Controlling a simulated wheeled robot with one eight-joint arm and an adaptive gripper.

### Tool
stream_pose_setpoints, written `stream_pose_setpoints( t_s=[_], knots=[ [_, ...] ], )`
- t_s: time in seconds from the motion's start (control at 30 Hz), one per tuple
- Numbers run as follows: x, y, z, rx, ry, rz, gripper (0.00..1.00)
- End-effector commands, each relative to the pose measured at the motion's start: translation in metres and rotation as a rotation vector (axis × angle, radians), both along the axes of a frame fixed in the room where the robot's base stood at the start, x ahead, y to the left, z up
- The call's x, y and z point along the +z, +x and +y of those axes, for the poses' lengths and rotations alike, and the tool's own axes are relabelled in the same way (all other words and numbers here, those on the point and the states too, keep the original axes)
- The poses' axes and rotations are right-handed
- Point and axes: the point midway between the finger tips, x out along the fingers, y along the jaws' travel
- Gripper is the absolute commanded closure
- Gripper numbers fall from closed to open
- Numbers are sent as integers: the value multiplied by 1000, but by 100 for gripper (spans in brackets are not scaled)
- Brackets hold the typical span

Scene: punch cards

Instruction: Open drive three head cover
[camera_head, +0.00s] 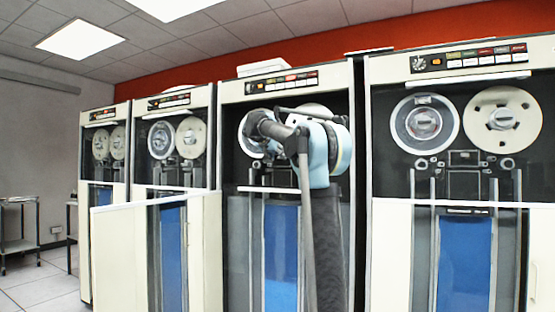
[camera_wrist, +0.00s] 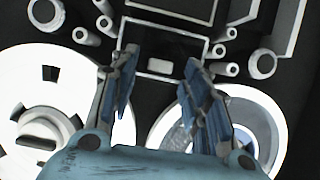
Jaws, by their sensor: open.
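The third tape drive from the left (camera_head: 229,93) stands behind my raised arm in the head view. The arm covers most of its right reel and part of its head area. In the wrist view, a dark rectangular head cover (camera_wrist: 178,40) with a pale outline lies just beyond my fingertips, between rollers and above two reels. My gripper (camera_wrist: 161,65) is open and empty, its two blue-padded fingers apart, pointing toward the cover's lower edge. I cannot tell whether either finger touches it. In the head view the fingers are hidden behind the arm.
White reels (camera_wrist: 40,105) and several pale rollers (camera_wrist: 262,64) surround the fingers. A cream panel (camera_head: 140,262) juts out in front of the second drive. The fourth drive (camera_head: 390,250) stands close on the right. Open floor (camera_head: 45,285) shows at the far left.

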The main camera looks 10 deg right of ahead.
Motion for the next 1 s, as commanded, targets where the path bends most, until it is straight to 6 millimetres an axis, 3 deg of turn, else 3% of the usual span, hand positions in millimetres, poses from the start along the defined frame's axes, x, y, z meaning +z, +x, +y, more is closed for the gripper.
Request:
stream_pose_setpoints(
  t_s=[0.37, 0.57, 0.6, 1.0],
  knots=[
    [-2, 5, -3, 1, 0, 0, 57],
    [-2, 5, -2, 1, 0, 0, 97],
    [-2, 5, -2, 1, 0, 0, 100],
    [-5, 2, 0, 3, -27, -42, 100]
  ],
)
